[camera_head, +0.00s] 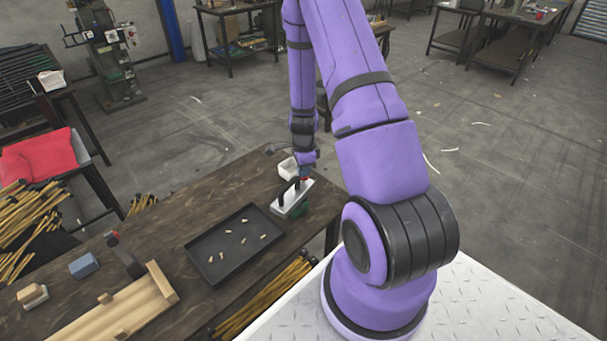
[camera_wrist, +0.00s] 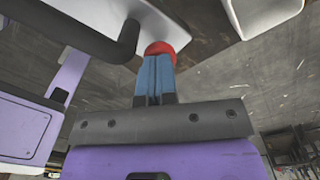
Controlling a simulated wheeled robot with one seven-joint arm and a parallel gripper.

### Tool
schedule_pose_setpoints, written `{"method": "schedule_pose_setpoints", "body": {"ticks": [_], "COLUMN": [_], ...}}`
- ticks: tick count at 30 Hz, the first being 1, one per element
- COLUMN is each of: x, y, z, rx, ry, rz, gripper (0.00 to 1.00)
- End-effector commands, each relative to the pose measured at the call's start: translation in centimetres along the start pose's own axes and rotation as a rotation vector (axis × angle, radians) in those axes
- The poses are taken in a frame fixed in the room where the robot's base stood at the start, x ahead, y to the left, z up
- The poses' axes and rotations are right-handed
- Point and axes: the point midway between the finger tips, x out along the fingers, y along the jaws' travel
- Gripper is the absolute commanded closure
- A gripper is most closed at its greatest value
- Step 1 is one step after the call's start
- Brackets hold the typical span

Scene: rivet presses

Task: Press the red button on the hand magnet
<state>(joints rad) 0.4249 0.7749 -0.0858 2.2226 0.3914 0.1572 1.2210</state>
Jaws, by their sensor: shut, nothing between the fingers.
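The hand magnet (camera_head: 291,198) is a light grey block with a black handle, standing near the right end of the wooden table. In the wrist view its pale body (camera_wrist: 165,28) and black handle (camera_wrist: 118,45) show at the top. The red button (camera_wrist: 160,48) is a round knob right at the tips of my gripper (camera_wrist: 156,62). The blue fingers are shut together with nothing between them, and they overlap the button's lower edge; they look to be touching it. In the head view the gripper (camera_head: 304,175) is over the magnet, and the button is mostly hidden.
A white open container (camera_head: 288,168) stands just behind the magnet; its edge shows in the wrist view (camera_wrist: 262,14). A black tray (camera_head: 232,262) with several small pieces lies to the left. A blue block (camera_head: 84,265) and a wooden fixture (camera_head: 120,308) are farther left.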

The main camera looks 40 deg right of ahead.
Motion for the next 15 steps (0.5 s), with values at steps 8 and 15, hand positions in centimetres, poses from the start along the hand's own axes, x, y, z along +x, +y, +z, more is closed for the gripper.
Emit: {"method": "schedule_pose_setpoints", "body": {"ticks": [8, 15], "x": [0.65, 0.62], "y": [0.04, 0.03], "z": [0.01, 0.01], "rx": [0.0, 0.0], "ry": [0.0, 0.0], "rz": [0.001, 0.001], "gripper": [1.0, 1.0]}}
